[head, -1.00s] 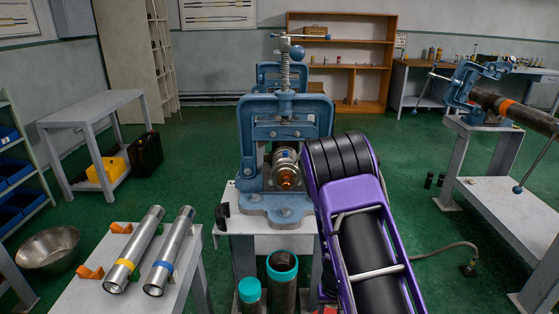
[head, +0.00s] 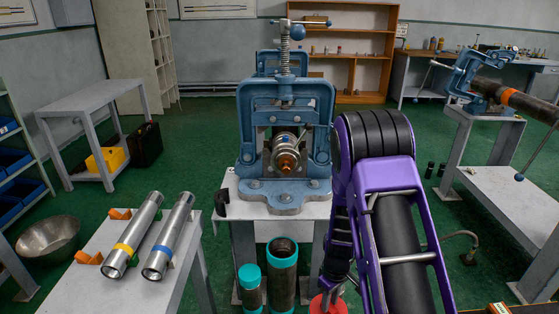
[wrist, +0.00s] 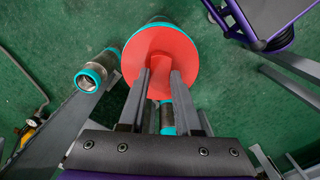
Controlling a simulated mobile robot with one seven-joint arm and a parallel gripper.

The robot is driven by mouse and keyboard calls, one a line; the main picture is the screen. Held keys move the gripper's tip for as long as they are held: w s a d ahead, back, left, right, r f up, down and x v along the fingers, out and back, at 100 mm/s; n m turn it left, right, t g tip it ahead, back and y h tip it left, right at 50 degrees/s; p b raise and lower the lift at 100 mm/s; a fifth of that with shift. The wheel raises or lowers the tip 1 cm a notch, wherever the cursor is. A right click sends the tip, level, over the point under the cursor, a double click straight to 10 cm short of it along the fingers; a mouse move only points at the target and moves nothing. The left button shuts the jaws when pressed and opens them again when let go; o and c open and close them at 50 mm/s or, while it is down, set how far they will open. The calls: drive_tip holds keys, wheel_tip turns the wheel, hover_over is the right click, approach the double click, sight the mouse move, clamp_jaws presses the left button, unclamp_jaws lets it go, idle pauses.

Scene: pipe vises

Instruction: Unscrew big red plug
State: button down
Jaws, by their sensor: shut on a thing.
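The big red plug (wrist: 160,62) is a round red disc in the wrist view, directly in front of my gripper (wrist: 161,78). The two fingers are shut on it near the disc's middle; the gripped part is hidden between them. Teal edges show behind the disc at its top and below it, so it sits over or close to a teal-ended pipe (wrist: 158,18). I cannot tell whether it is seated or apart. In the head view the red plug (head: 328,304) shows only partly at the bottom edge, below my purple arm.
An open teal-rimmed pipe (head: 282,252) and a smaller teal-capped one (head: 249,278) stand left of the plug. A blue vise (head: 285,130) stands on a stand behind. Two silver tubes (head: 168,238) lie on a grey table at left. Green floor is free between the tables.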

drive_tip(key=n, duration=0.6)
drive_tip(key=shift+n, duration=0.4)
drive_tip(key=n, duration=0.4)
drive_tip(key=shift+r, duration=0.1)
drive_tip(key=n+p, duration=0.2)
drive_tip(key=n, duration=0.4)
drive_tip(key=shift+r+p, duration=0.2)
drive_tip(key=shift+p, duration=0.1)
drive_tip(key=n+p, duration=0.1)
drive_tip(key=n, duration=0.2)
drive_tip(key=shift+f, duration=0.1)
drive_tip(key=shift+f+n, duration=0.15)
drive_tip(key=shift+n, duration=0.55)
